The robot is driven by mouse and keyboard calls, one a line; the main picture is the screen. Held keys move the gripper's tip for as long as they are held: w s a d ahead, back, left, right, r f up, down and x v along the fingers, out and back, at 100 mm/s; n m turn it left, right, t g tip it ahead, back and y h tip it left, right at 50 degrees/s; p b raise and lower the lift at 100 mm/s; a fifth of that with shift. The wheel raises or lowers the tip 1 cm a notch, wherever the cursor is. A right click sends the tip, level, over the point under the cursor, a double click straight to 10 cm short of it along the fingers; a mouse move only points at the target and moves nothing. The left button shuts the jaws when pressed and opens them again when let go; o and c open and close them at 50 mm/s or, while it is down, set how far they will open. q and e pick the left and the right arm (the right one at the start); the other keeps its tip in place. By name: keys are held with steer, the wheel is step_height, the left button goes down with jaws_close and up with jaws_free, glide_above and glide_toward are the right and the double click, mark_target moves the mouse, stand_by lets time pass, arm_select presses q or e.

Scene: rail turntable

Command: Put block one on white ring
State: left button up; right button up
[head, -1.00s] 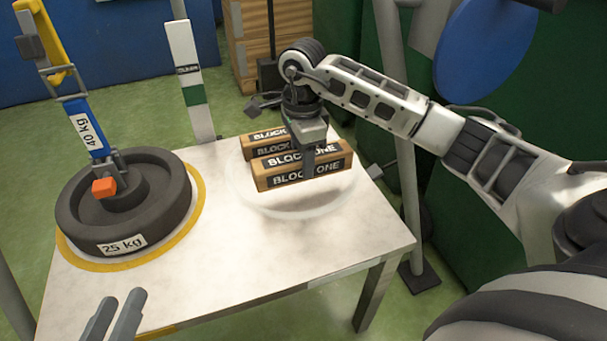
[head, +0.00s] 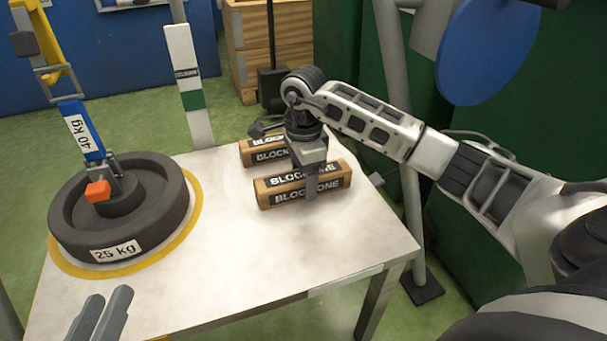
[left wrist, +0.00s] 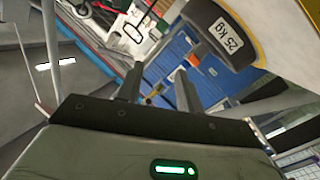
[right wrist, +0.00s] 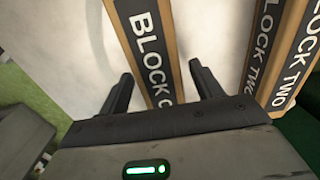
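Block one (head: 331,178) is a long wooden block with black labels, resting on the white table in the head view. In the right wrist view, block one (right wrist: 138,22) lies between the parted fingers, with gaps on both sides. My left gripper (head: 103,312) is open and empty at the table's front left, also in the left wrist view (left wrist: 158,82).
Block two (head: 265,152) lies just behind block one, partly hidden by my right arm. A black 25 kg weight (head: 165,220) sits on a yellow ring (head: 158,257) at the table's left, with a blue 40 kg strap (head: 80,130) above it. The table's front middle is clear.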

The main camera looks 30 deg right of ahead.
steer(key=shift+r, duration=0.35)
step_height(320, 180, up, 6)
steer(key=p, duration=0.2)
steer(key=shift+r+p, duration=0.2)
steer(key=shift+p, duration=0.2)
arm_select(q)
steer(key=shift+s+a+f+m+g+y, duration=0.15)
steer(key=shift+f+g+y, duration=0.15)
steer(key=shift+f, duration=0.15)
steer(key=shift+s+a+f+m+g+y, duration=0.15)
steer(key=shift+f+g+y, duration=0.15)
steer(key=shift+f, duration=0.15)
arm_select(e)
steer(key=shift+r, duration=0.35)
arm_select(q)
steer(key=shift+d, duration=0.1)
